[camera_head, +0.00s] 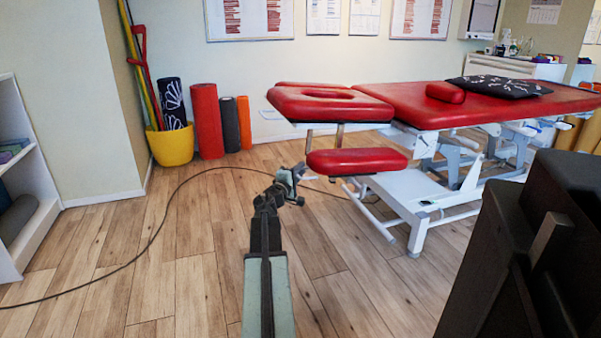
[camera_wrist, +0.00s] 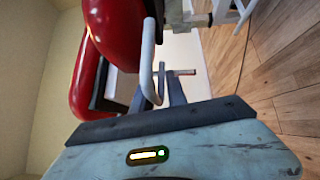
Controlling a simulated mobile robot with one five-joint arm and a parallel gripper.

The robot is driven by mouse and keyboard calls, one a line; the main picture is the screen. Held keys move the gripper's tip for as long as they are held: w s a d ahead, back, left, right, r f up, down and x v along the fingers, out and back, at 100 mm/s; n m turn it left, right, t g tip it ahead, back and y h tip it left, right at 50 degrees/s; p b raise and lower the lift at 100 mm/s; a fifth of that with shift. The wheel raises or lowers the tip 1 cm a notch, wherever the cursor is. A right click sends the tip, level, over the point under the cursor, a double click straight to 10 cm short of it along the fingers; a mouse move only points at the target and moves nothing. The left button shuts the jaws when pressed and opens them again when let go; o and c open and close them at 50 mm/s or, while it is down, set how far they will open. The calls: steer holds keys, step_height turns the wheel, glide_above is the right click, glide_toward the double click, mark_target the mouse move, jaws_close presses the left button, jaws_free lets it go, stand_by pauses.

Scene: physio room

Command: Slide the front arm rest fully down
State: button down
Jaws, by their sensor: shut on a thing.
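The front arm rest (camera_head: 357,161) is a red padded rest below the face cushion (camera_head: 330,104) at the near end of the treatment table. It sits clearly below that cushion and above the floor. My gripper (camera_head: 297,182) is at the arm rest's left end and is shut on it. The exact contact is too small to see. In the wrist view, the red pad of the arm rest (camera_wrist: 115,30) is at the upper left. A bent pale metal bar (camera_wrist: 148,75) runs beside it, behind the blue-grey gripper body that hides the grip.
The red table top (camera_head: 400,96) extends to the right on a white frame (camera_head: 420,195). A black cable (camera_head: 150,240) crosses the wooden floor. A yellow bucket (camera_head: 172,146) and rolled mats (camera_head: 207,120) stand by the wall. The floor left of my arm is otherwise clear.

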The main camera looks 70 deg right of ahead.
steer(key=c, duration=1.5)
jaws_free()
steer(key=shift+a, duration=0.1)
steer(key=a, duration=0.7)
steer(key=shift+w+a+f, duration=0.3)
steer(key=shift+w+a, duration=0.05)
